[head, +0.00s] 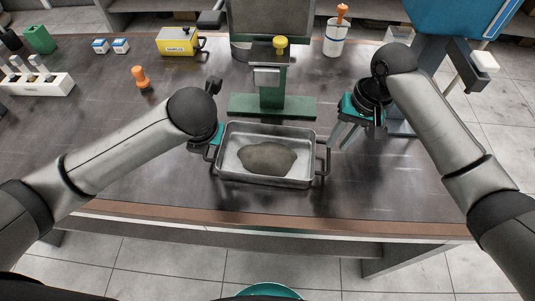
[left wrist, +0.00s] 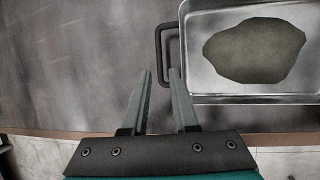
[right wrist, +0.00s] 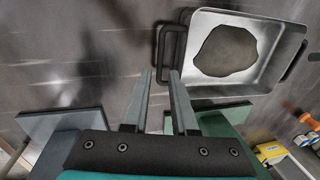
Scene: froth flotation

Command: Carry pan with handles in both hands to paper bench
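A rectangular metal pan (head: 230,165) with a dark handle at each short end sits on the dark bench in front of a green press stand. A grey-brown lump of material (head: 267,158) lies in it. My right gripper (head: 342,140) is open to the right of the pan, apart from the right handle (head: 322,160). In the right wrist view, that handle (right wrist: 166,48) lies just beyond the open fingertips. The paper bench cannot be made out.
The green press stand (head: 272,106) is close behind the pan. A yellow box (head: 177,42), an orange-handled tool (head: 140,78) and a white rack (head: 38,85) stand at the left. A white cup (head: 335,40) stands at the back. The bench left of the pan is mostly clear.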

